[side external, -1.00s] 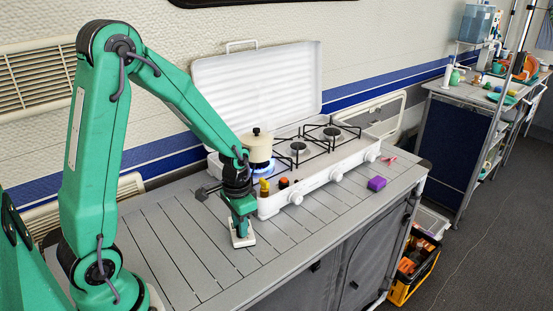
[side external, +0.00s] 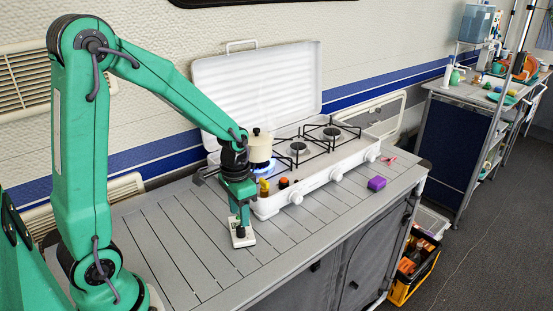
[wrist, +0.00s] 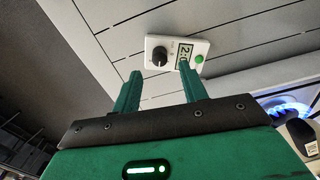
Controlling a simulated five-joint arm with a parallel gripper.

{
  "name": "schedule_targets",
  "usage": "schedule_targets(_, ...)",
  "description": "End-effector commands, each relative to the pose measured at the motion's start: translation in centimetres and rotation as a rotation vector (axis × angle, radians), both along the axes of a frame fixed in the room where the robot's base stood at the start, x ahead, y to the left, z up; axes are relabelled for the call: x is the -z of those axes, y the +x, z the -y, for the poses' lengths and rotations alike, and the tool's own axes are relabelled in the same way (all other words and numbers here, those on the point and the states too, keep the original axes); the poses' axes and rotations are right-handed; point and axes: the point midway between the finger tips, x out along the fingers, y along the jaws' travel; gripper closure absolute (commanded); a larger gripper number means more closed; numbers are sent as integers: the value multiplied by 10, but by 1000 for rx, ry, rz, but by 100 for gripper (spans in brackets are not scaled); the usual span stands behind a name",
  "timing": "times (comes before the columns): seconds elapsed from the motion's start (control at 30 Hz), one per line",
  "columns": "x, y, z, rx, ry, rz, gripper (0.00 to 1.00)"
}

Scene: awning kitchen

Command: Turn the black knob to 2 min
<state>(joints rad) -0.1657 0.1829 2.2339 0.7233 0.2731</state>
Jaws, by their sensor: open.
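A small white timer box (wrist: 176,52) lies on the grey slatted counter. It carries a black knob (wrist: 159,55), a display (wrist: 184,55) and a green button (wrist: 199,59). The display shows a 2 and a colon; the rest is partly covered by a fingertip and cannot be read for certain. In the side view the timer box (side external: 243,238) sits near the counter's front edge. My gripper (wrist: 159,72) is open and empty, its fingers apart with the knob showing between and beyond the tips. In the side view my gripper (side external: 240,218) is just above the box, pointing down.
A white gas stove (side external: 315,180) stands behind to the right, with a cream pot (side external: 259,148) over a blue flame. Small bottles (side external: 283,183) stand close by my gripper. A purple block (side external: 377,183) lies farther right. The counter's left part is clear.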

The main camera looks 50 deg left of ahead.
Motion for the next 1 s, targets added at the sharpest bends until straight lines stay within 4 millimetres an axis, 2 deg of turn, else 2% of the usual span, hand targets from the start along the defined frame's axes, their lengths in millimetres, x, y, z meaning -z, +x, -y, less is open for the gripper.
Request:
schedule_targets(0.1, -15, 0, 0, 0, 1, 2, 57)
schedule_targets(0.3, -31, 0, 0, 0, 0, 2, 57)
schedule_targets(0.77, -34, 0, 0, 0, 0, 1, 57)
schedule_targets(1.0, -48, -5, 5, -5, 5, 34, 57)
